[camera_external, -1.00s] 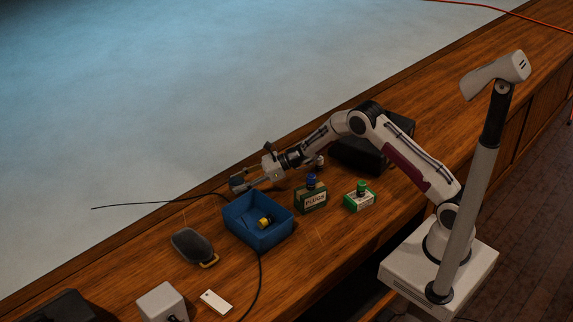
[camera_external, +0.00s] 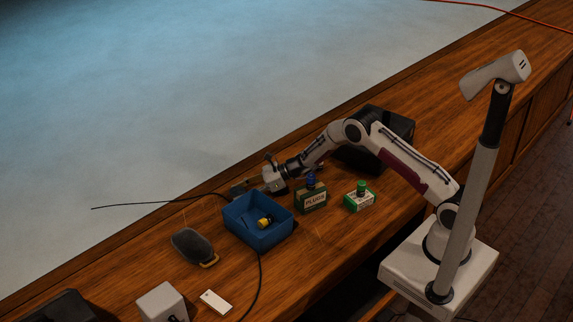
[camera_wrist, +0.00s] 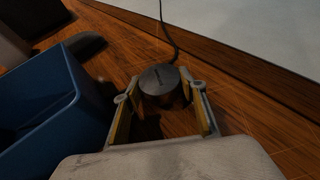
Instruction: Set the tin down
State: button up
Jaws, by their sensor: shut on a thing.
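The round dark-grey tin (camera_wrist: 163,78) is seen from above in the wrist view, its flat lid facing up. It sits between the two yellow-lined fingers of my gripper (camera_wrist: 161,94), which is shut on it. In the external view my gripper (camera_external: 246,187) is low over the back of the desk, just behind the blue bin. The tin is hard to make out there. I cannot tell whether its underside touches the wood.
The blue bin (camera_external: 244,236) holds a yellow-and-black item (camera_external: 265,221). A PLUGS box (camera_external: 311,201) and a green-white box (camera_external: 357,202) stand to its right, each with a coloured item on top. A black cable (camera_external: 150,206) runs behind the bin. A dark oval object (camera_external: 191,244) lies left.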

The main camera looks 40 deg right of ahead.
aim_at(244, 190)
jog(key=shift+f, duration=0.1)
dwell(0.3)
jog(key=o, duration=0.8)
jog(key=shift+v, duration=3.75)
